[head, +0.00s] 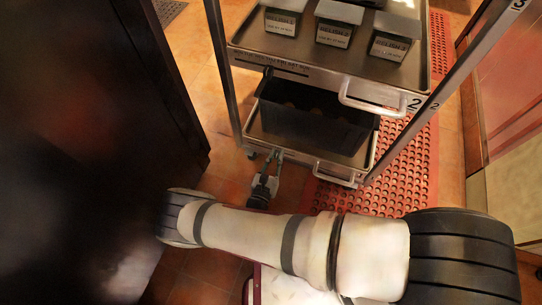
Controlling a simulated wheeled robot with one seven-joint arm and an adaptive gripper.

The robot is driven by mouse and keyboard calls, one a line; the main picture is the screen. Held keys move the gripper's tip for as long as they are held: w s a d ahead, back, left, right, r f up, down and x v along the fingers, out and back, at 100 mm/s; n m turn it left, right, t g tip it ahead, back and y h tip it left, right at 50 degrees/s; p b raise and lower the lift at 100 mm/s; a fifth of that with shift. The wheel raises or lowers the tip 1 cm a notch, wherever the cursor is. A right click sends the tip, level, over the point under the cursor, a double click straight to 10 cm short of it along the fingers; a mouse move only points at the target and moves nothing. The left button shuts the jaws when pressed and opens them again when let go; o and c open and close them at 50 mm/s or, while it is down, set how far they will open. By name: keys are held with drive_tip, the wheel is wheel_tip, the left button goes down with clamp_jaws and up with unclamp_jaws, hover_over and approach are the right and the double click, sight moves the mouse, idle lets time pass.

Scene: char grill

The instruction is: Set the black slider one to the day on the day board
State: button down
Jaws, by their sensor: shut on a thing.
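A dark strip of small lettering (270,65), which may be the day board, runs along the front edge of the upper tray of a metal rack. The letters are too small to read with certainty. I cannot make out a black slider. My gripper (267,156) is low at the front left corner of the lower tray (300,153), well below the strip. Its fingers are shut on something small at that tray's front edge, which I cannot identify.
Relish boxes (334,30) stand on the upper tray (300,48). A black bin (312,115) sits on the lower tray. Handles (372,103) stick out in front. Rack posts (222,70) flank the trays. A red mat (400,175) lies at right; a dark cabinet (110,90) stands at left.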

drive_tip(key=shift+a, duration=0.2)
drive_tip(key=c, duration=1.5)
unclamp_jaws()
drive_tip(key=v, duration=0.7)
drive_tip(key=shift+s+a, duration=0.1)
drive_tip(key=shift+s, duration=0.05)
